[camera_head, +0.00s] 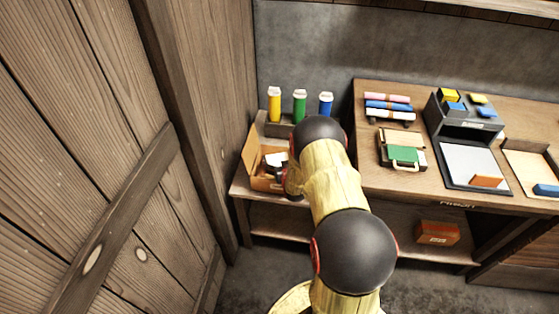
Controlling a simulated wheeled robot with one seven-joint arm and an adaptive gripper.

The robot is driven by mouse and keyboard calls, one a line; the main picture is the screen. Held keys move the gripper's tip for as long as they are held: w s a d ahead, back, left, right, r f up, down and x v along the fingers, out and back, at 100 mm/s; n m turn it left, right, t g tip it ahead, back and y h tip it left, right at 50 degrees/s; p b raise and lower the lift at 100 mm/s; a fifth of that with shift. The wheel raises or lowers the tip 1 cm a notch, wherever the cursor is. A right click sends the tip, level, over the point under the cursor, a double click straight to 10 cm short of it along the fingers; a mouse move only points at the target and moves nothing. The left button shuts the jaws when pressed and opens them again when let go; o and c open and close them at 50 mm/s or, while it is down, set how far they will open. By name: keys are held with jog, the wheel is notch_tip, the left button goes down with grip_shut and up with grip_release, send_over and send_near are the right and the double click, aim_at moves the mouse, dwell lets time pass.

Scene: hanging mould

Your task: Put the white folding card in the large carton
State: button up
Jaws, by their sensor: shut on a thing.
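The large carton (251,151) stands open at the left end of the low bench, with a raised brown flap on its left. A small white piece (274,158), apparently the white folding card, shows at the carton's opening. My gripper (280,171) is at the carton's right side, mostly hidden behind my arm, and seems shut on this white card. I cannot tell whether the card touches the carton's bottom or is held above it.
Yellow, green and blue bottles (299,106) stand behind the carton. The higher desk (375,170) to the right holds rolls, a green case (403,154), a dark stand and trays. An orange box (437,232) sits on the lower shelf. A wooden wall (110,130) closes off the left.

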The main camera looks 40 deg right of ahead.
jog(key=shift+f+b, duration=0.6)
jog(key=shift+f, duration=0.05)
jog(key=o, duration=0.7)
jog(key=shift+o, duration=0.2)
jog(key=shift+r, duration=0.2)
